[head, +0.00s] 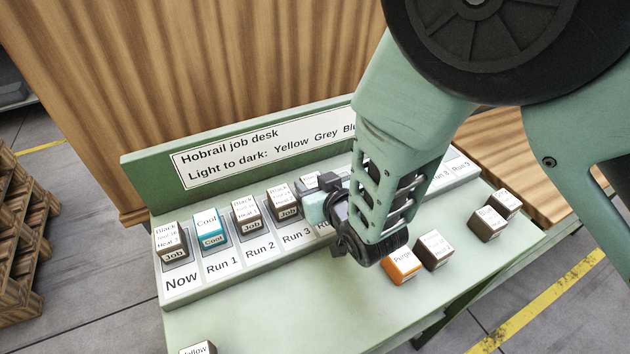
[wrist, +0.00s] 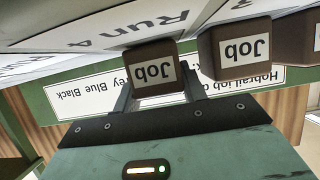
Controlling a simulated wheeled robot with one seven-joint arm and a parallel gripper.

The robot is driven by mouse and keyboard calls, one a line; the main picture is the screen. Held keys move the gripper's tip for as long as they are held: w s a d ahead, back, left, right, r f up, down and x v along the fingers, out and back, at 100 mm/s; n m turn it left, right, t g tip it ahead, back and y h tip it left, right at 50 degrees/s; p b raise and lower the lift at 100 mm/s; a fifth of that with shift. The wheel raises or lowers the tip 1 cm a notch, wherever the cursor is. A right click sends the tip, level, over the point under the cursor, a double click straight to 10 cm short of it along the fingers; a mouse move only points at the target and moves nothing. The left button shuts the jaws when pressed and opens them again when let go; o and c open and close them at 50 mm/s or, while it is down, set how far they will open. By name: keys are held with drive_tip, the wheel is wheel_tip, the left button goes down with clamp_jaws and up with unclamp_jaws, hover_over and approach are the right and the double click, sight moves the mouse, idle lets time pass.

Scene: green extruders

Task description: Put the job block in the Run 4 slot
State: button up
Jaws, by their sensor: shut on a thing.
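My gripper (head: 322,196) is at the Run 4 position of the rack, and my arm hides part of it in the head view. In the wrist view my gripper (wrist: 157,82) is shut on a brown job block (wrist: 153,73) with a white Job label. The Run 4 label (wrist: 125,36) shows upside down beside this block. The held block's top (head: 308,180) shows a little in the head view, just right of the Run 3 block (head: 284,203). I cannot tell whether the held block touches the slot floor.
The Now block (head: 171,240), cyan Cool block (head: 210,228) and Run 2 block (head: 246,213) stand in the rack. An orange Purge block (head: 402,267), brown blocks (head: 434,250) (head: 487,224) and a Yellow block (head: 198,349) are on the green desk (head: 290,315). A sign board (head: 260,155) stands behind.

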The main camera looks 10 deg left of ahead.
drive_tip(key=shift+f, duration=0.15)
drive_tip(key=o, duration=0.7)
drive_tip(key=shift+r, duration=0.3)
drive_tip(key=s+d+r+g+h+b, duration=0.1)
drive_tip(key=s+d+r+g+h, duration=0.1)
drive_tip(key=s+d, duration=0.5)
drive_tip(key=s+d+r+g+h+b, duration=0.1)
drive_tip(key=s+d+r+g+h, duration=0.2)
drive_tip(key=s+d, duration=0.5)
drive_tip(key=s+d+r+g+h+b, duration=0.1)
drive_tip(key=s+d+r+g+h, duration=0.1)
drive_tip(key=s+d+r+g, duration=0.3)
drive_tip(key=shift+s+d+g+b, duration=0.2)
drive_tip(key=shift+s+d, duration=0.4)
drive_tip(key=shift+d, duration=0.25)
drive_tip(key=shift+s+d+g+b, duration=0.1)
drive_tip(key=shift+s+d+g, duration=0.1)
drive_tip(key=shift+s+d, duration=0.5)
drive_tip(key=shift+w+d, duration=0.1)
drive_tip(key=shift+w, duration=0.05)
